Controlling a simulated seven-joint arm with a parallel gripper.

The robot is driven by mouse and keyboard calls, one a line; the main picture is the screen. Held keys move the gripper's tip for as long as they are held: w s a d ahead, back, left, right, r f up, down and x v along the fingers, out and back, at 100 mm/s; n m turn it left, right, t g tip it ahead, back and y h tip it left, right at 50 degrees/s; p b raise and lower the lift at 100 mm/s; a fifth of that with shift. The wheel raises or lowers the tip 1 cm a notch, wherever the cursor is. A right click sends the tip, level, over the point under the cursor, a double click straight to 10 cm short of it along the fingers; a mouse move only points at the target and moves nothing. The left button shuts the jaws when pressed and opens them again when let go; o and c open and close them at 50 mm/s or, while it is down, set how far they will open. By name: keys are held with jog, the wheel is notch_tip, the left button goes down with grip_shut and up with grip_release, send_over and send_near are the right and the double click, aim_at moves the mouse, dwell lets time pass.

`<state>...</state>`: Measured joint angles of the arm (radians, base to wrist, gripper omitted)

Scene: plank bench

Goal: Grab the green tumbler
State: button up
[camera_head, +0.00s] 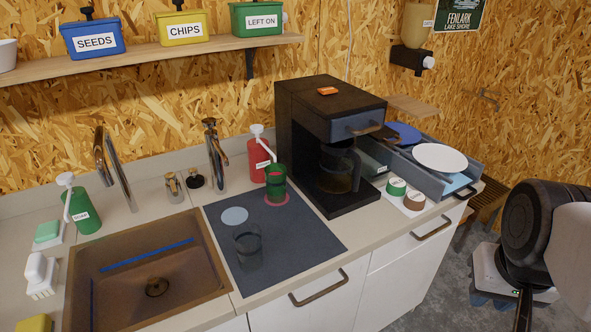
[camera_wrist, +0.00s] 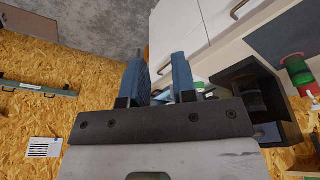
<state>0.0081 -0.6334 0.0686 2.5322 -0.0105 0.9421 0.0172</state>
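The green tumbler (camera_head: 276,185) is see-through and stands upright at the back right of the dark mat (camera_head: 300,244), on a pinkish-red round coaster (camera_head: 284,201). A red pump bottle (camera_head: 258,155) stands just behind it. The tumbler also shows in the wrist view (camera_wrist: 297,65), at the far right edge. My gripper (camera_wrist: 159,62) has two blue fingers spread apart with nothing between them, well away from the tumbler. In the head view my arm is at the right edge, beyond the counter's end, and its fingers cannot be made out.
A clear grey glass (camera_head: 248,246) and a pale blue coaster (camera_head: 234,215) are on the mat. A black coffee machine (camera_head: 325,140) stands right of the tumbler. A dish rack (camera_head: 425,170) is farther right; the sink (camera_head: 150,275) and tap (camera_head: 216,155) are left.

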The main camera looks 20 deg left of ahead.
aim_at(280, 173)
jog(key=o, duration=1.3)
jog(key=w+a+n+t, duration=0.2)
jog(key=w+a, duration=0.2)
jog(key=w, duration=0.5)
jog(key=w+a+n+t+y, duration=0.1)
jog(key=w+a+t, duration=0.1)
jog(key=w+a, duration=0.5)
jog(key=w+a+n+t, duration=0.2)
jog(key=w, duration=0.9)
jog(key=w+a+f+n+y, duration=0.2)
jog(key=a+f+y, duration=0.1)
jog(key=a, duration=0.6)
jog(key=w+a+f+n+g+y, duration=0.1)
jog(key=w+a+f+n+y, duration=0.1)
jog(key=a, duration=0.7)
jog(key=w+a+f+n+y, duration=0.2)
jog(key=w+a+f+y, duration=0.1)
jog(key=a, duration=0.6)
jog(key=shift+f+g+y, duration=0.3)
jog(key=shift+f+y, duration=0.05)
jog(key=shift+y, duration=0.25)
jog(key=shift+a+f, duration=0.15)
jog(key=shift+a, duration=0.3)
